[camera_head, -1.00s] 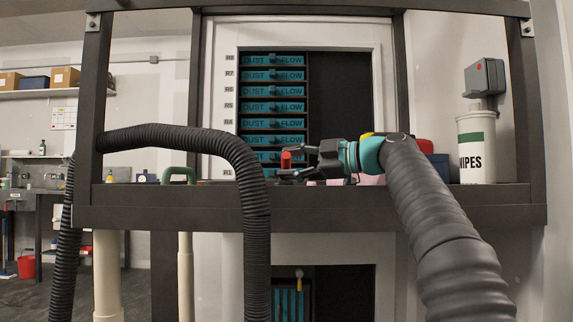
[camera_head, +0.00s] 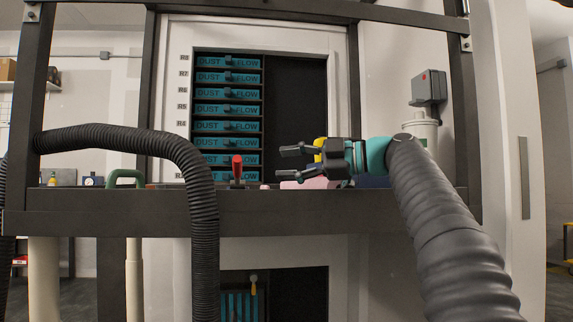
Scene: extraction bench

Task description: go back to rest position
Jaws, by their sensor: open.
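My gripper (camera_head: 287,163) is in the middle of the head view, its two dark fingers spread and pointing left. Nothing is between them. It is raised above the bench's front beam (camera_head: 330,208). A red-handled object (camera_head: 237,167) stands upright to the left of the fingertips, apart from them. A pink item (camera_head: 308,184) lies just below the gripper. Something yellow (camera_head: 319,147) shows behind the gripper, partly hidden by it.
A black ribbed hose (camera_head: 203,190) arches over the beam on the left. A rack of teal "DUST FLOW" cartridges (camera_head: 228,110) stands behind. A green handle (camera_head: 125,177) and a white canister (camera_head: 424,130) stand on the bench. Dark posts frame both sides.

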